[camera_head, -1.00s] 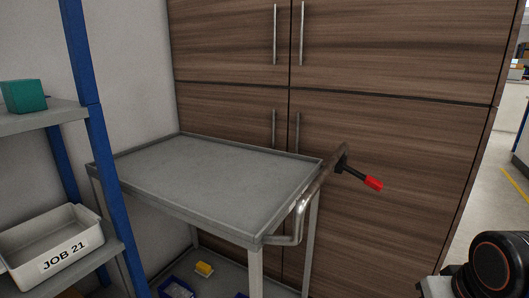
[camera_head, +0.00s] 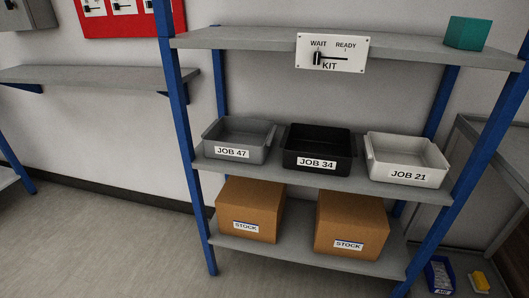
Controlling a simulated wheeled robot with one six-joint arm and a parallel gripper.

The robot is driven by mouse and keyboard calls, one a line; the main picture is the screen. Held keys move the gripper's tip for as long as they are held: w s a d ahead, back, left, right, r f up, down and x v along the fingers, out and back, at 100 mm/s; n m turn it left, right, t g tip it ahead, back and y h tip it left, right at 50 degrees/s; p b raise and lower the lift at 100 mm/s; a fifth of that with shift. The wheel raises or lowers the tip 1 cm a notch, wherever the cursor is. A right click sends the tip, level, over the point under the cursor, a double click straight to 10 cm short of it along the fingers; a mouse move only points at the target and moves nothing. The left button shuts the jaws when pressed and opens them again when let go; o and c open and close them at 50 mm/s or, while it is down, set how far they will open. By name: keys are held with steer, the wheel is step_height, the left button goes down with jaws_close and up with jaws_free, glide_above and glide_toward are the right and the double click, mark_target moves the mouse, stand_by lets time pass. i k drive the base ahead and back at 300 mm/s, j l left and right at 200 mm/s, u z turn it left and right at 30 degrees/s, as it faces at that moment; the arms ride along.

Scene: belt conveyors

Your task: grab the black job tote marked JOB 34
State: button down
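The black tote marked JOB 34 (camera_head: 318,147) sits upright on the middle shelf (camera_head: 260,170) of a blue and grey rack. It is between a grey tote marked JOB 47 (camera_head: 239,139) on its left and a white tote marked JOB 21 (camera_head: 406,160) on its right. Its label faces me and its inside looks empty. My gripper is not in view.
Two cardboard STOCK boxes (camera_head: 250,209) stand on the bottom shelf. A WAIT/READY KIT sign (camera_head: 332,53) hangs at the top shelf, with a teal box (camera_head: 468,33) to its right. Blue posts (camera_head: 188,130) frame the rack. The floor (camera_head: 110,240) at left is clear.

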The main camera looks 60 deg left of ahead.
mark_target(320, 150)
steer(key=u, duration=1.7)
steer(key=i+j+z, duration=0.15)
steer(key=j, duration=0.3)
steer(key=i+j+z, duration=0.2)
steer(key=j, duration=0.25)
steer(key=i+j+z, duration=0.15)
steer(key=j, duration=0.3)
steer(key=i+j+z, duration=0.2)
steer(key=j, duration=0.3)
steer(key=k, duration=0.15)
